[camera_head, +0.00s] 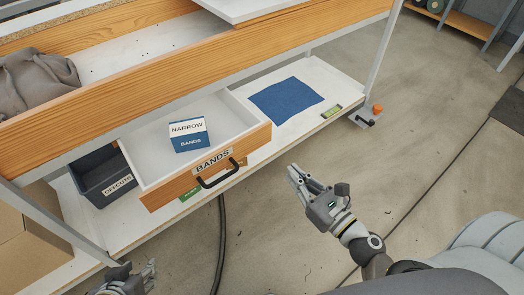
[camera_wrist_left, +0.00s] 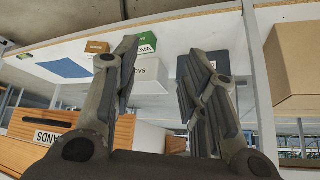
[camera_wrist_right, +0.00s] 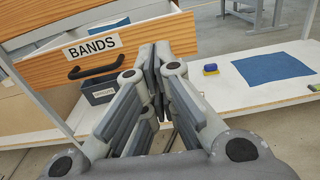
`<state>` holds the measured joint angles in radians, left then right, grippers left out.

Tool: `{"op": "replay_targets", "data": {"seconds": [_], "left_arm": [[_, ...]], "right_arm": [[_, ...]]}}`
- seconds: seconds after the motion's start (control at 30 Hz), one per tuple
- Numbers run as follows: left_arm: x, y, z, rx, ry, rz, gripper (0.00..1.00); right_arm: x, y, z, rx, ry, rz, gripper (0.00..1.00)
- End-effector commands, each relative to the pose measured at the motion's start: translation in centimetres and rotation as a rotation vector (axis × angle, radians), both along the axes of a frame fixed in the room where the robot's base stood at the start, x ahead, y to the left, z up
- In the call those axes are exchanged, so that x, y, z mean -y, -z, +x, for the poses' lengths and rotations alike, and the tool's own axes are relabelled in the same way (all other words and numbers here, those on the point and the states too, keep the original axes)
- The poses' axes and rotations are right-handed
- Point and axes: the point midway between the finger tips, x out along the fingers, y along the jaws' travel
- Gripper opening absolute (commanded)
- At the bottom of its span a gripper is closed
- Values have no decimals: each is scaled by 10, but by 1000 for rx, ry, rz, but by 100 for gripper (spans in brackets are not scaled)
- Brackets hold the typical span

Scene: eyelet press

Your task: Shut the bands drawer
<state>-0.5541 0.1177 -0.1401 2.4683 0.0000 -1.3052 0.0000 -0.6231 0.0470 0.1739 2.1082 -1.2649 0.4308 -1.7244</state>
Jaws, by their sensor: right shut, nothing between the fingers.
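The bands drawer (camera_head: 172,192) stands pulled out from under the bench, its wooden front carrying a BANDS label (camera_head: 212,160) and a black handle (camera_head: 218,177). A blue-and-white NARROW BANDS box (camera_head: 189,136) sits inside it. The drawer front (camera_wrist_right: 150,38) fills the upper left of the right wrist view. My right gripper (camera_head: 294,174) is shut and empty, in front and to the right of the handle, apart from it in the head view. My left gripper (camera_head: 132,274) is low at the left, short of the bench; its fingers (camera_wrist_left: 163,55) are spread and empty.
A dark OFFCUTS bin (camera_head: 103,177) and a cardboard box (camera_head: 35,230) stand at the left on the lower shelf. A blue cloth (camera_head: 286,101) and a green level (camera_head: 331,111) lie right of the drawer.

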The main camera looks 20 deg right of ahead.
Motion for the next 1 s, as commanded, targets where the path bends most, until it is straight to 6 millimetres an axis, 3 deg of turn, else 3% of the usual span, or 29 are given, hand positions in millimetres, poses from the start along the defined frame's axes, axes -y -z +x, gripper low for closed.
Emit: {"op": "replay_targets", "data": {"seconds": [0.27,0.47,0.6,1.0], "left_arm": [[-6,5,-19,-90,-8,19,40],[-17,13,-54,-249,-20,52,40],[-19,10,-62,-286,-24,59,40],[-19,4,-62,-284,-23,58,40]], "right_arm": [[-9,-1,18,8,-18,-32,0],[-19,-2,49,9,-17,-30,0],[-27,-2,73,9,-17,-28,0],[-43,0,125,6,-14,-26,0]]}}
